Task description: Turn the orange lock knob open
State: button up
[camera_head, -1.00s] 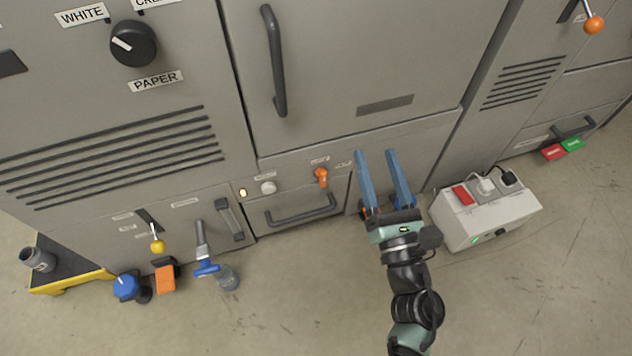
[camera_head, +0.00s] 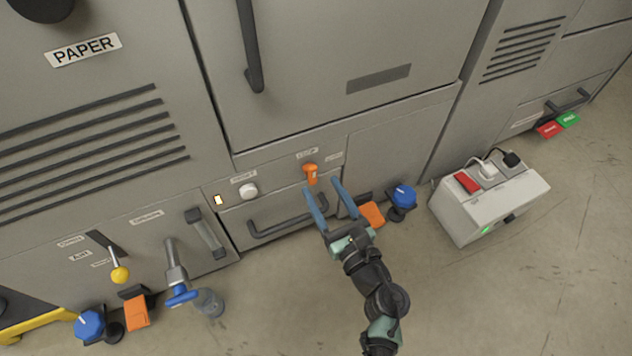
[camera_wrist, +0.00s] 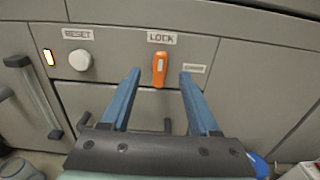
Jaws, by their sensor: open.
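The orange lock knob (camera_head: 311,173) is on the grey machine's lower panel, under a small label. In the wrist view the orange knob (camera_wrist: 159,69) sits below the word LOCK, its long handle upright. My gripper (camera_head: 322,186) is open and empty, with two blue fingers pointing at the panel. In the wrist view my gripper (camera_wrist: 158,76) has its fingertips on either side of the knob's position, left and right. The knob appears between them but beyond the tips. I see no contact.
A white reset button (camera_wrist: 80,60) and a lit indicator (camera_wrist: 48,57) are left of the knob. A drawer with a dark handle (camera_head: 287,222) lies below. A blue knob (camera_head: 404,196), an orange block (camera_head: 372,214) and a grey power box (camera_head: 490,203) stand to the right.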

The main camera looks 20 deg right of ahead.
aim_at(314, 175)
jog(key=shift+w+a+b, duration=0.1)
jog(key=shift+w+b, duration=0.45)
jog(key=shift+w, duration=1.45)
grip_shut()
